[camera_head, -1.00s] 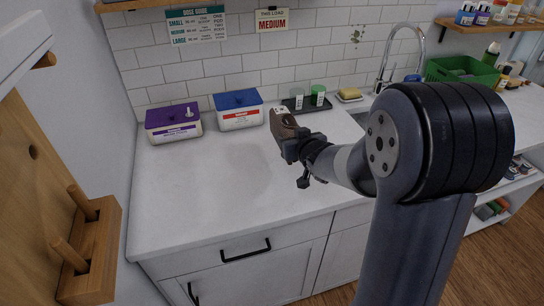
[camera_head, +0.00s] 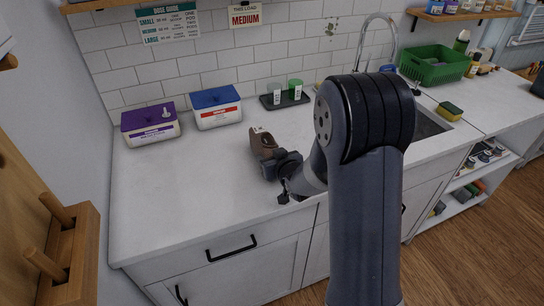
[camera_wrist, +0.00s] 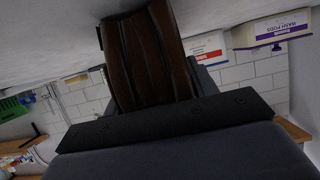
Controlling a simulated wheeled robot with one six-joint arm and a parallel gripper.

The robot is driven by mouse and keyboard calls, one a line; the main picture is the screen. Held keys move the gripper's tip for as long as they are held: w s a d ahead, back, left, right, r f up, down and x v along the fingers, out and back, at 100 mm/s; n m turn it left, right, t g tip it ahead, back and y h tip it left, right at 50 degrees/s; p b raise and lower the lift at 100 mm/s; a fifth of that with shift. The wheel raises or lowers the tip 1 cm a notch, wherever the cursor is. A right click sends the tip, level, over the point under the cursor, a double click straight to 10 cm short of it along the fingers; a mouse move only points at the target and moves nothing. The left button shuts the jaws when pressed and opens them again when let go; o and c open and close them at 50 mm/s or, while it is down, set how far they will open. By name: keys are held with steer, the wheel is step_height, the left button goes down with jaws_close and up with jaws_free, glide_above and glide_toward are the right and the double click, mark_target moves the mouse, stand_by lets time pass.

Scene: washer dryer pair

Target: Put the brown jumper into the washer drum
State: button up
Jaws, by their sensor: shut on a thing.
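The brown jumper (camera_head: 263,143) is a small folded brown bundle held in my gripper (camera_head: 268,158), over the white counter in the head view. The wrist view shows the brown jumper (camera_wrist: 145,60) close up, with vertical folds, filling the space in front of my gripper. My gripper is shut on it; the fingertips are largely hidden by the jumper and my wrist. The washer and its drum do not show in either view.
A purple-lidded tub (camera_head: 150,124) and a blue-lidded tub (camera_head: 215,106) stand at the counter's back left. A dark tray (camera_head: 285,99) holds two small cups. A green basket (camera_head: 434,66) and sink are at right. The counter's left front (camera_head: 180,190) is clear.

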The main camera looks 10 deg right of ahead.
steer(key=shift+f, duration=0.1)
steer(key=o, duration=1.3)
